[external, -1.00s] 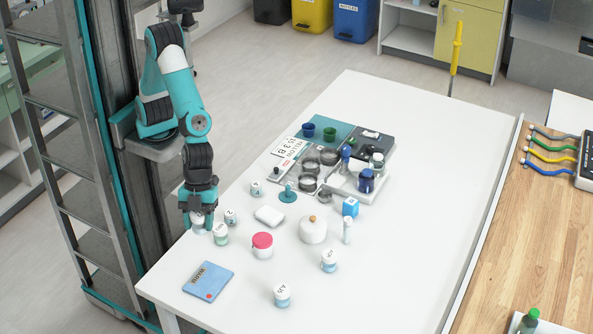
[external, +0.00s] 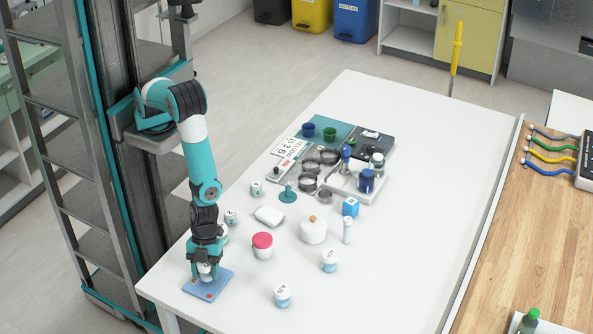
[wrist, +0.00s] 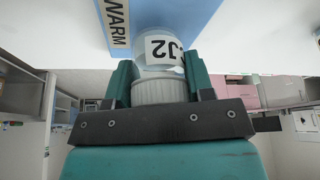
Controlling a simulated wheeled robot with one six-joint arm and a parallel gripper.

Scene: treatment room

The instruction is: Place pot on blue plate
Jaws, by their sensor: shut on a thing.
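The blue plate (external: 217,288) is a flat blue square near the table's front left corner. My gripper (external: 205,268) is over its left part, pointing down, shut on a small white pot (external: 206,272). In the wrist view the pot (wrist: 160,50) shows a "J2" label and a ribbed white lid (wrist: 158,92) between the two teal fingers. The blue plate (wrist: 190,18) lies just beyond the pot there, with a "WARM" label (wrist: 113,18). I cannot tell whether the pot's base touches the plate.
A red-lidded jar (external: 262,246), a white lidded pot (external: 313,230) and several small labelled pots, one at the front (external: 282,296), stand to the right. Racks and trays (external: 355,180) fill the table's middle. The table's right side is clear.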

